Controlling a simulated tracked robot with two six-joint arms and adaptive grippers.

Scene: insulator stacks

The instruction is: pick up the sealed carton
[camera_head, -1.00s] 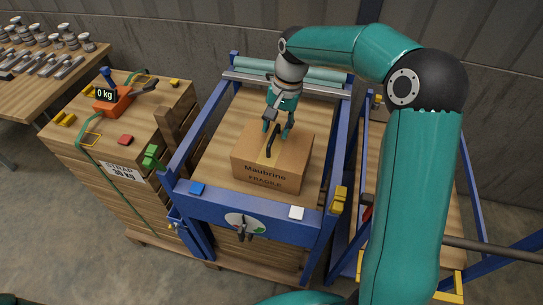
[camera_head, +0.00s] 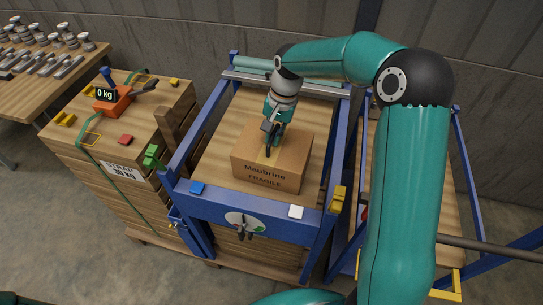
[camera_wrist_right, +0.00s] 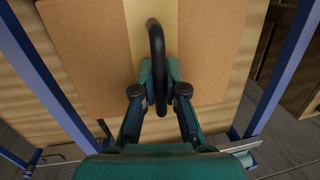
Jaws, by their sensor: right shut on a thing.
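The sealed carton (camera_head: 272,168) is a brown box marked "Maubrine FRAGILE" with a tape strip and a black handle on top. It sits on the wooden top inside the blue frame. In the right wrist view the carton (camera_wrist_right: 205,50) lies below my gripper, and the black handle (camera_wrist_right: 155,40) runs between the fingers. My right gripper (camera_head: 270,146) is over the carton's top, its fingers shut on the handle; the wrist view shows the fingertips (camera_wrist_right: 158,85) at the handle. My left gripper is not in view.
A blue frame (camera_head: 265,208) with side rails surrounds the carton. To the left, a strapped wooden stack (camera_head: 115,190) carries an orange tool (camera_head: 112,102) reading "0 kg". A second blue frame (camera_head: 467,175) stands at right. A table (camera_head: 60,82) with metal parts is at far left.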

